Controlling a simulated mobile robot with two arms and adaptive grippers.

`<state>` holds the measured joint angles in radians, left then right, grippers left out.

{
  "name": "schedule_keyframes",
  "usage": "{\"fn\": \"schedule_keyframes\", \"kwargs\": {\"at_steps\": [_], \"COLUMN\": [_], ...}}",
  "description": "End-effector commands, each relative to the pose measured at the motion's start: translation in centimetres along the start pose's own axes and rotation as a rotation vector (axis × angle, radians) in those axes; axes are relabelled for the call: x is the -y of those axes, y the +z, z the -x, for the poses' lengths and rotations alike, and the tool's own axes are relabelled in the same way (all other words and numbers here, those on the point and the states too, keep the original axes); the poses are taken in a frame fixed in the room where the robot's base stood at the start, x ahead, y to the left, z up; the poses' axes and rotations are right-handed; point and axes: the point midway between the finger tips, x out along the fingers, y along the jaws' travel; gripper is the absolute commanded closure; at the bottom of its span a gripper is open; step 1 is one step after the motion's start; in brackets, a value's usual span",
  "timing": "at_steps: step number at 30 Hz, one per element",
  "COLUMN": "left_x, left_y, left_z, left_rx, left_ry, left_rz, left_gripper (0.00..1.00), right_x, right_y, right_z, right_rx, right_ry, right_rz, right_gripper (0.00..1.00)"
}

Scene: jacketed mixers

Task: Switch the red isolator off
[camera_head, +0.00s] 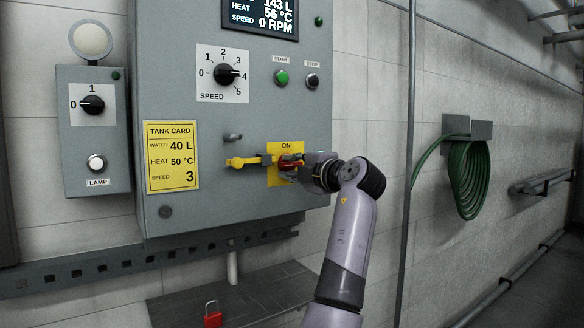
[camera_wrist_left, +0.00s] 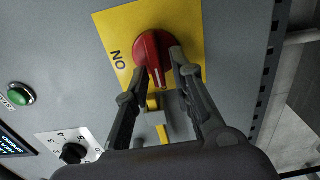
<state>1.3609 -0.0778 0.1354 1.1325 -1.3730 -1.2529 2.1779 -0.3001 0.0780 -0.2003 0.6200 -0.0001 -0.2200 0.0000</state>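The red isolator (camera_head: 290,162) is a rotary knob on a yellow plate (camera_head: 273,176) marked ON at the top. In the left wrist view the red knob (camera_wrist_left: 152,52) has its handle pointing away from the ON lettering's side, toward the yellow bar (camera_wrist_left: 162,132), with a pale mark at its end. My left gripper (camera_head: 297,166) is at the knob. In the wrist view its fingers (camera_wrist_left: 160,68) lie one on each side of the handle, close in on it. An OFF mark is not visible. My right gripper is not in view.
A yellow bar (camera_head: 242,162) in a grey bracket sits left of the isolator. The speed dial (camera_head: 224,74), green start button (camera_head: 282,77) and tank card (camera_head: 171,156) are on the same cabinet. A red padlock (camera_head: 212,319) lies below. A green hose (camera_head: 468,180) hangs at right.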

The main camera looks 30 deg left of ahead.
Motion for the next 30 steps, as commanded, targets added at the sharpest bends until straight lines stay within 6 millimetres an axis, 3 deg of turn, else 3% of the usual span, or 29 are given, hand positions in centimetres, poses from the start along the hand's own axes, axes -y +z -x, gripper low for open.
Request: {"fn": "schedule_keyframes", "kwargs": {"at_steps": [14, 30], "left_x": [-0.1, 0.0], "left_y": [0.0, 0.1], "left_z": [0.8, 10.8], "left_rx": [0.001, 0.002], "left_ry": [0.004, 0.002], "left_rz": [0.000, -0.001], "left_gripper": [0.70, 0.70], "right_x": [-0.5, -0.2], "right_y": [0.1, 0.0], "right_z": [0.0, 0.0], "right_rx": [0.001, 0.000], "right_ry": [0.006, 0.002], "right_rz": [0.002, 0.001], "right_gripper": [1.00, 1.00]}}
